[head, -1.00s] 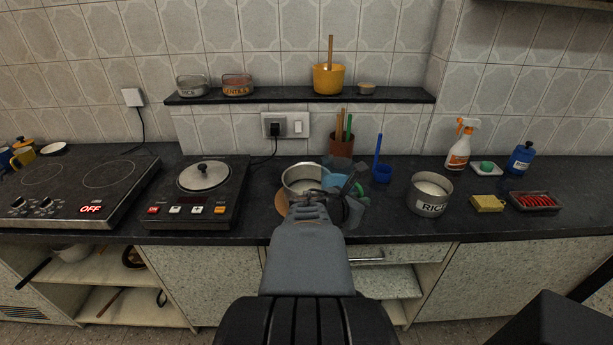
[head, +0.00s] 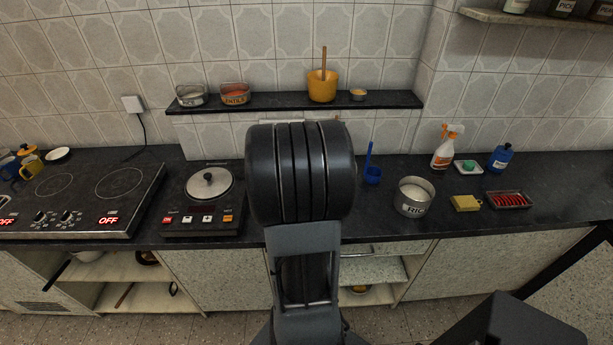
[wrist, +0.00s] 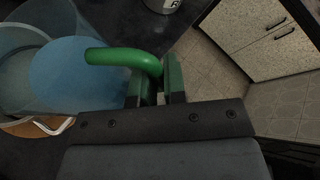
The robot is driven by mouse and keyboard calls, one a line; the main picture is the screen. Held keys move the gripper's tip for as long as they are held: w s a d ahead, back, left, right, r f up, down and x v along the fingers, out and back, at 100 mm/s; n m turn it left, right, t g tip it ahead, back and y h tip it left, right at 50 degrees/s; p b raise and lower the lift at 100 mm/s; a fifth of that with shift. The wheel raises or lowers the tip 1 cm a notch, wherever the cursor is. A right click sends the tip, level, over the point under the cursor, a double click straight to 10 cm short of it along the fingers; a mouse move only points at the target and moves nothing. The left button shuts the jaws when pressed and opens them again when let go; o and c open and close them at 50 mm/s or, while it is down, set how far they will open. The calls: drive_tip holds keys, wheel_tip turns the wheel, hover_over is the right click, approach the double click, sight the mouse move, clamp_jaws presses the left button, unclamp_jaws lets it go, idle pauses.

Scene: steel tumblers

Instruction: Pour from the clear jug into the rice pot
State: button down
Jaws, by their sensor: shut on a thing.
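The clear jug (wrist: 22,75) holds blue liquid (wrist: 85,68) and has a green handle (wrist: 125,57). It fills the left of the wrist view. My gripper (wrist: 158,85) is shut on the handle. How far the jug is tilted is hard to tell. A round wooden mat (wrist: 25,127) with a bent metal handle (wrist: 54,127) over it shows below the jug. In the head view my arm hides the gripper, the jug and the steel pot seen earlier on that mat. A steel tin labelled RICE (head: 413,208), with white contents, stands right of my arm; its edge shows in the wrist view (wrist: 163,5).
A lidded pan (head: 208,186) sits on a small hob (head: 203,223) left of my arm. A shelf (head: 285,103) holds bowls and a yellow pot.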

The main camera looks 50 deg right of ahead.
drive_tip(key=shift+w+d+r+n+p, duration=0.2)
drive_tip(key=shift+w+r+n+p, duration=0.1)
drive_tip(key=shift+w+r+p, duration=0.4)
drive_tip(key=shift+w+d+g+p, duration=0.15)
drive_tip(key=shift+g+p, duration=0.15)
drive_tip(key=shift+d+f, duration=0.1)
drive_tip(key=shift+f, duration=0.05)
drive_tip(key=shift+w+a, duration=0.1)
drive_tip(key=shift+a, duration=0.1)
drive_tip(key=shift+d+r+p, duration=0.2)
drive_tip(key=shift+r+p, duration=0.1)
drive_tip(key=shift+w+r+n+g+p, duration=0.15)
drive_tip(key=shift+w+n+g+p, duration=0.15)
drive_tip(key=shift+n, duration=0.1)
drive_tip(key=shift+s, duration=0.1)
